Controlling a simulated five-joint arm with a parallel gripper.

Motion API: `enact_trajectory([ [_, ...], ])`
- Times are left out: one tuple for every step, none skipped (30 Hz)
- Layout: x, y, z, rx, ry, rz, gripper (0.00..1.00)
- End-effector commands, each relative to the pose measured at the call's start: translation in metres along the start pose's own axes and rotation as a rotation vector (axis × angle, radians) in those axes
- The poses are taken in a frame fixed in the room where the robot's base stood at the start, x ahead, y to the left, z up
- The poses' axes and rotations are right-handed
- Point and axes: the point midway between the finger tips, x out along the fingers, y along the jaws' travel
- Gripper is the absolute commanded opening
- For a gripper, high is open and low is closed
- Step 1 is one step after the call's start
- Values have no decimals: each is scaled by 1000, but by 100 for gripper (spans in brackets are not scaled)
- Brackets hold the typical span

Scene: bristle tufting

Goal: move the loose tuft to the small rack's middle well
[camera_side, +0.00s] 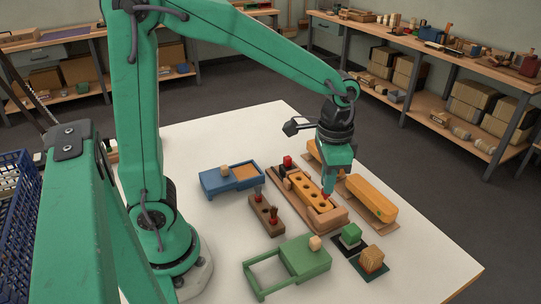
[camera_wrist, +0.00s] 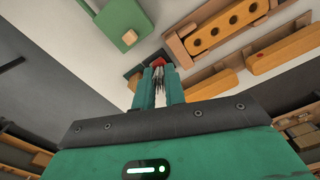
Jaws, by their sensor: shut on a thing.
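The tuft (camera_wrist: 158,76), grey bristles with a red end, is pinched between the two fingers in the wrist view. My gripper (camera_wrist: 158,88) is shut on it. In the side view my gripper (camera_side: 327,192) hangs over the near end of the orange holed block, and a bit of red shows at its tips. The small dark brown rack (camera_side: 265,213) stands to the left, apart from my gripper. Small dark red pieces stand up at its far end and near end. Its middle well is too small to make out clearly.
The orange block with several holes (camera_side: 308,197) sits in a wooden fixture. An orange brush body (camera_side: 370,197) lies to its right. A green drawer box (camera_side: 305,257), a blue tray box (camera_side: 222,182), a green block (camera_side: 350,235) and a wooden block (camera_side: 372,257) stand around. The white table's front right is clear.

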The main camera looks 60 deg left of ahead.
Motion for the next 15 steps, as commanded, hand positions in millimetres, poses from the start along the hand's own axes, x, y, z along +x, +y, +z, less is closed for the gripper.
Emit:
enact_trajectory([
  [0,-1,1,-1,0,0,0],
  [0,-2,2,-1,0,0,0],
  [1,-4,3,-2,0,0,0],
  [1,-6,5,-3,0,0,0],
  [2,-8,6,-4,0,0,0],
  [3,-11,9,-4,0,0,0],
  [3,-13,12,-4,0,0,0],
  [4,-17,15,-6,0,0,0],
  [6,-21,19,-5,-1,0,0],
  [7,-25,23,-6,-1,0,0],
  [8,-29,27,-7,0,0,0],
  [10,-34,33,-8,0,0,0],
  [11,-38,38,-7,0,0,0],
  [12,-42,43,-8,0,0,0],
  [14,-48,50,-8,0,0,0],
])
